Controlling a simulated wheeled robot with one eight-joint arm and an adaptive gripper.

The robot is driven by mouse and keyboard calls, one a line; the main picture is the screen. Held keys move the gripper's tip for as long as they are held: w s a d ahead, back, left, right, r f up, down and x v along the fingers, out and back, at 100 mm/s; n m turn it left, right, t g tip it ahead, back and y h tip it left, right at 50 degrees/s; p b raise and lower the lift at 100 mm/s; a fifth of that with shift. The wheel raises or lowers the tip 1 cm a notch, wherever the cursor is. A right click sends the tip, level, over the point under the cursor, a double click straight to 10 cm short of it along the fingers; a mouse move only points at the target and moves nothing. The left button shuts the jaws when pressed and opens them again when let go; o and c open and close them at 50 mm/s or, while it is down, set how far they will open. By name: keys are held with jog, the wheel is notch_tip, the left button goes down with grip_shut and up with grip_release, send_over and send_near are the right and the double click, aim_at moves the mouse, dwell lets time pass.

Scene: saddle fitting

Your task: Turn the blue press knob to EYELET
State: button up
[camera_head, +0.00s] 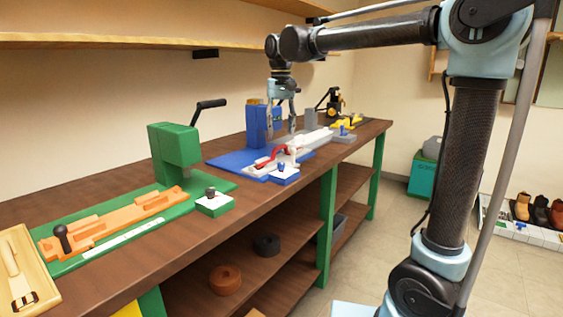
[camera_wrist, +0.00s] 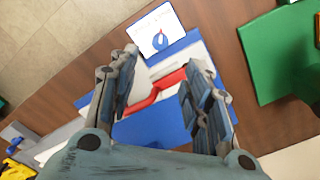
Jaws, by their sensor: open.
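The blue press (camera_head: 257,127) stands on its blue base at the middle of the bench. Its blue knob (camera_head: 281,166) sits on a small white-topped block at the base's front edge. In the wrist view the knob (camera_wrist: 160,42) shows on a white dial plate, with a small red mark at its top. The lettering is too small to read. My gripper (camera_head: 281,132) is open and empty, pointing down above the press base. In the wrist view its fingers (camera_wrist: 163,62) are spread over a red handle, with the knob beyond the fingertips. Nothing is held.
The red handle (camera_head: 271,157) lies on a light fixture beside the knob. A green press (camera_head: 175,150) with its own dark knob (camera_head: 211,192) stands at left. A grey-based station with a blue knob (camera_head: 343,130) and a yellow-based one stand farther right. Shelves hang above the bench.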

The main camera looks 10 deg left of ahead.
aim_at(281, 163)
notch_tip(281, 163, down, 12)
jog(key=shift+f, duration=0.1)
dwell(0.4)
jog(key=shift+c, duration=0.5)
grip_shut()
